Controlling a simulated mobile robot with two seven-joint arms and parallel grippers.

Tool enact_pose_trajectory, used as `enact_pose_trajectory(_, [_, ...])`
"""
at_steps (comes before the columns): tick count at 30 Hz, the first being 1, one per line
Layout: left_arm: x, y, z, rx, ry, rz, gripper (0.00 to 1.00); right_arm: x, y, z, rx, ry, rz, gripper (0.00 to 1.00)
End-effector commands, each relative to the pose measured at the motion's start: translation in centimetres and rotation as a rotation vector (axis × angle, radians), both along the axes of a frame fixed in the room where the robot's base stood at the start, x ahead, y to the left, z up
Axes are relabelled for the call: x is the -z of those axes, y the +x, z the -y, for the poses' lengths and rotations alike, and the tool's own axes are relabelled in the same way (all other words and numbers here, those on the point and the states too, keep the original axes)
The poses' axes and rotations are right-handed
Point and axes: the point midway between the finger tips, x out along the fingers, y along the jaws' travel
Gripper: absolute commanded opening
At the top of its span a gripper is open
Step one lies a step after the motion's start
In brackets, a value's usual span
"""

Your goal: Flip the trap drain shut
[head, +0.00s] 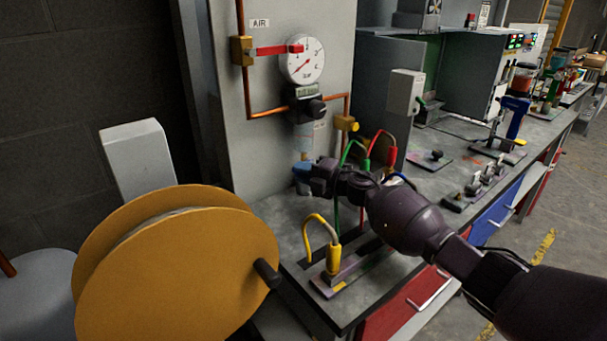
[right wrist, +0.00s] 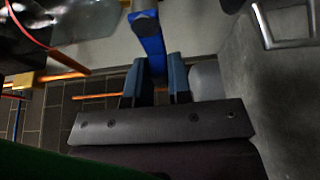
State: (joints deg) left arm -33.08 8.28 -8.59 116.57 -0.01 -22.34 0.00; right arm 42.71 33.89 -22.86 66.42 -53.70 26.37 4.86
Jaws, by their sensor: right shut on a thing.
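The trap drain's blue lever (head: 302,168) shows at the foot of the trap (head: 305,145), below the pressure gauge. My right gripper (head: 312,176) is at this lever, its arm coming in from the right. In the right wrist view the blue lever (right wrist: 150,42) runs down between the two fingers of my right gripper (right wrist: 157,75), which are shut on it. The lever's gripped end is partly hidden by the fingers. In the head view the gripper hides part of the drain. My left gripper is not in view.
A large orange reel (head: 180,265) stands at the front left. Hoses with yellow (head: 333,260), green and red plugs rise from the bench near my right arm. A red-handled air valve (head: 280,50) and a regulator with a black knob (head: 314,106) sit above the trap.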

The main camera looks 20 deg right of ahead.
Motion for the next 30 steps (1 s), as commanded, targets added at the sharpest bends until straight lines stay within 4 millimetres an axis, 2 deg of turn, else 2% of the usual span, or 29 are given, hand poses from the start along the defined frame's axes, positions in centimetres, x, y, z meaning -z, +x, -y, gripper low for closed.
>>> enact_pose_trajectory(20, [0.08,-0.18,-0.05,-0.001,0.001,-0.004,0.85,-0.32,0.03,0.02,0.001,0.059,-0.021,0.00])
enact_pose_trajectory(21, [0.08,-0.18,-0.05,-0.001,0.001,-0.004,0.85,-0.33,0.03,0.02,0.001,0.059,-0.021,0.25])
enact_pose_trajectory(24, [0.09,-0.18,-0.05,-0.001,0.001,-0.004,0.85,-0.32,0.02,0.02,0.001,0.058,-0.021,0.41])
enact_pose_trajectory(25, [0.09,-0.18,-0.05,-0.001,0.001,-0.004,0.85,-0.32,0.02,0.02,0.001,0.058,-0.021,0.45])
enact_pose_trajectory(30, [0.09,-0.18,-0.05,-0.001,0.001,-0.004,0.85,-0.29,0.02,0.01,0.000,0.057,-0.021,0.45])
